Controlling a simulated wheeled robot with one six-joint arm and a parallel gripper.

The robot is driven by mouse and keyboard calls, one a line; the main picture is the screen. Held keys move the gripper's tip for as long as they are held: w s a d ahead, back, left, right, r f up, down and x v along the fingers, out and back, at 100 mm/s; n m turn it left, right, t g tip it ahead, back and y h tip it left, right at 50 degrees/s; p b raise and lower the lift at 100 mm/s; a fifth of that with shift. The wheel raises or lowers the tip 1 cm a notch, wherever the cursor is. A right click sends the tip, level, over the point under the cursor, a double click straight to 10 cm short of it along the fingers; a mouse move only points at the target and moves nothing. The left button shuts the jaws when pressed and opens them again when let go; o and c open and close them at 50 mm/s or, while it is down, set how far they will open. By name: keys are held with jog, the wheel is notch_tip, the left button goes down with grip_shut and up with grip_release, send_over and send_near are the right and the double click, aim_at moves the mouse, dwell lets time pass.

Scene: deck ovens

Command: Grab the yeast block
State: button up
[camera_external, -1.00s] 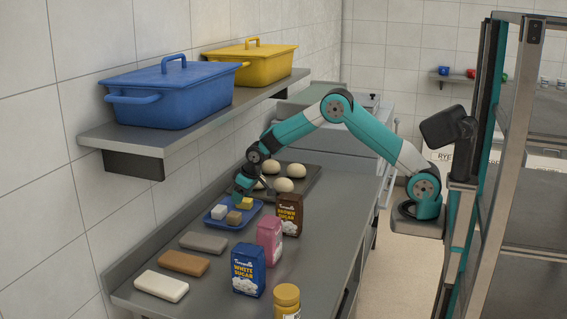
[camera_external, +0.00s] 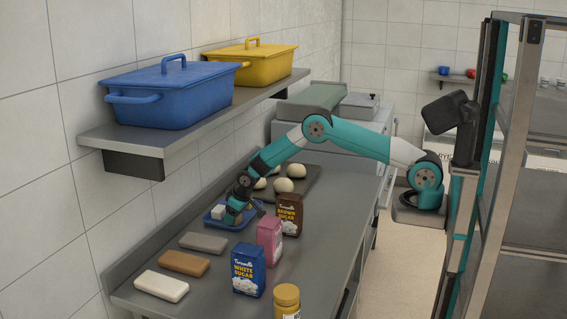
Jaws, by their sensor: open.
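A small blue tray (camera_external: 210,220) lies on the steel counter, with a white block (camera_external: 218,212) at its left side. The tan block, which looks like the yeast block, and the yellow block are hidden behind my gripper in this view. My gripper (camera_external: 231,216) is low over the middle of the tray, pointing down, just right of the white block. Its jaws are open. I cannot tell whether the tan block is between the fingers.
Brown sugar (camera_external: 289,215), a pink pack (camera_external: 269,240) and white sugar (camera_external: 248,271) stand right of the tray. Bars such as the grey one (camera_external: 203,243) lie in front. Dough balls (camera_external: 283,185) sit behind. A shelf (camera_external: 190,135) with lidded tubs hangs above left.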

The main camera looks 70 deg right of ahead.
jog(key=c, duration=0.7)
jog(key=shift+r, duration=0.15)
